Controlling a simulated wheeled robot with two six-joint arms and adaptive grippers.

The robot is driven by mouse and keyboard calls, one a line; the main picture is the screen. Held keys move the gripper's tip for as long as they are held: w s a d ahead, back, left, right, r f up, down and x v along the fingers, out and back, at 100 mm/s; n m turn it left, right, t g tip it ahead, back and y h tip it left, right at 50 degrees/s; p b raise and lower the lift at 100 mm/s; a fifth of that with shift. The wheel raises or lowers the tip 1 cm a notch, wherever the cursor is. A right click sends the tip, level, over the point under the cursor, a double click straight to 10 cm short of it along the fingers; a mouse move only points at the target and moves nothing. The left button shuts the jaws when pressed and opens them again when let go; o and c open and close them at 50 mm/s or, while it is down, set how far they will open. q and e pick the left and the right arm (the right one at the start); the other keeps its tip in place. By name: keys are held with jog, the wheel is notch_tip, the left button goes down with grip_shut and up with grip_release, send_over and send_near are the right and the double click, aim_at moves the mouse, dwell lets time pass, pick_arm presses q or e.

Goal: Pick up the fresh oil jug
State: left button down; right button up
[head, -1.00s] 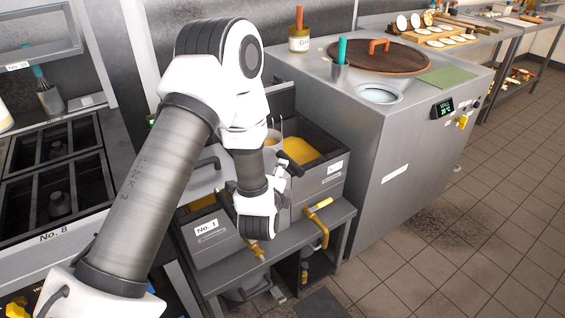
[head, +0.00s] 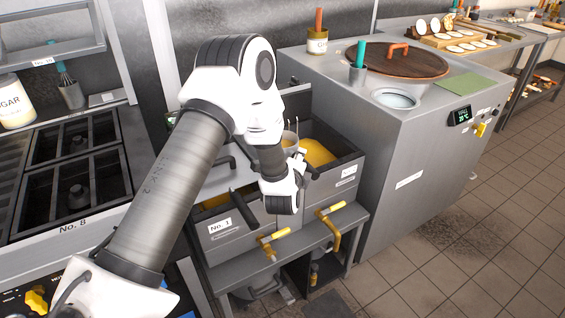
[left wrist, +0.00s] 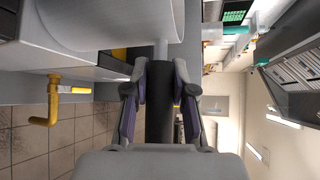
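My left gripper (head: 299,160) is over the fryer in the head view, at the end of the white wrist. In the left wrist view its two fingers (left wrist: 160,80) stand apart, one on each side of a dark upright bar; I cannot tell whether they touch it. A pale rod joins the bar's top, beside a large light-grey round body (left wrist: 110,20). My right gripper is not in view.
The fryer with vats of yellow oil (head: 318,153) has yellow-handled taps (head: 330,210) at its front. The steel tandoor counter (head: 400,150) stands to the right. A stove (head: 75,185) is at the left. The tiled floor at lower right is clear.

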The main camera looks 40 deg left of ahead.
pick_arm(q)
jog(key=shift+r, duration=0.1)
dwell(0.3)
jog(key=shift+w+r, duration=0.1)
jog(key=shift+r, duration=0.5)
notch_tip(320, 180, up, 2)
jog(key=shift+r, duration=0.1)
jog(key=d+f+p+v, duration=0.1)
jog(key=f+p+v, duration=0.1)
jog(key=v, duration=1.4)
jog(key=shift+d+f, duration=0.15)
jog(key=shift+d, duration=0.15)
jog(key=shift+w, duration=0.1)
